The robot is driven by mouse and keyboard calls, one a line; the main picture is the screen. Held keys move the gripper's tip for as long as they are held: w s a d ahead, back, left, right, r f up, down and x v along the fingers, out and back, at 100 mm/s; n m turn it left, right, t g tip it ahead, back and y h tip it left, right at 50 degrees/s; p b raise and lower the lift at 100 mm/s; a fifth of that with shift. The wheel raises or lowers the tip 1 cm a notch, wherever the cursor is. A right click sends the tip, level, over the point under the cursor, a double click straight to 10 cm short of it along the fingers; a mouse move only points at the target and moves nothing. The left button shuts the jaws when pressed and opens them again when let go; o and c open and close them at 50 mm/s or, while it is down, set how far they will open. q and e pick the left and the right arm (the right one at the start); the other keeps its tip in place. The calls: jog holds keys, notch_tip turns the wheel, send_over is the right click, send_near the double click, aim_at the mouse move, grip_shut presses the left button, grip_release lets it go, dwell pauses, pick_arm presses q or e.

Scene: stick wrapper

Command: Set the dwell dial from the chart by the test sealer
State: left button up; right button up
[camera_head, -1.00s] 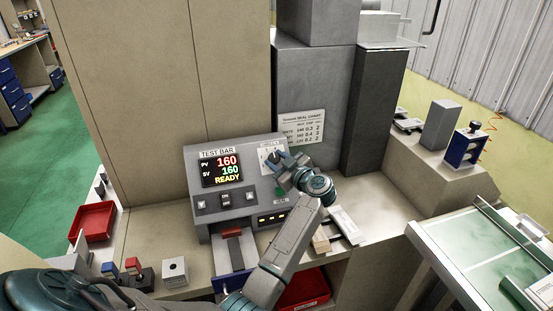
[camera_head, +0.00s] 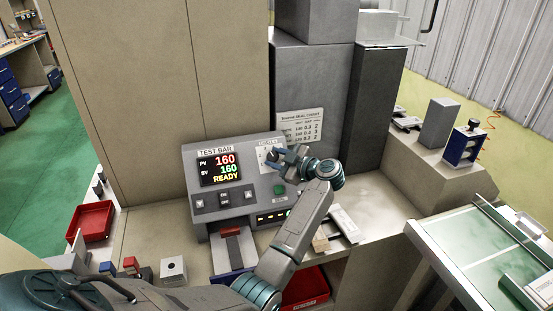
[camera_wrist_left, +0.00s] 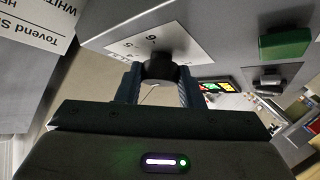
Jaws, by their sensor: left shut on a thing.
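The test sealer (camera_head: 240,205) is a grey box marked TEST BAR, its display (camera_head: 220,168) reading PV 160, SV 160, READY. The dwell dial (camera_wrist_left: 160,67) is a dark knob in front of a white scale plate (camera_wrist_left: 150,40) on the sealer's panel. My left gripper (camera_head: 282,160) is at the dial, and in the left wrist view its two fingers are shut on the dial's sides. The dial's pointer is hidden. The seal chart (camera_head: 301,126) is on the grey cabinet behind the sealer; its lines are too small to read surely. My right gripper is not in view.
A green button (camera_head: 280,190) sits below the dial. A red tray (camera_head: 92,222) stands at the left and another red bin (camera_head: 305,288) below the bench edge. A small light block (camera_head: 320,243) lies right of my left arm.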

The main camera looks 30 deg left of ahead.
pick_arm(q)
jog(key=o, duration=1)
jog(key=shift+d, duration=0.3)
jog(key=b+v, duration=0.4)
jog(key=v, duration=0.6)
jog(key=shift+d, duration=0.15)
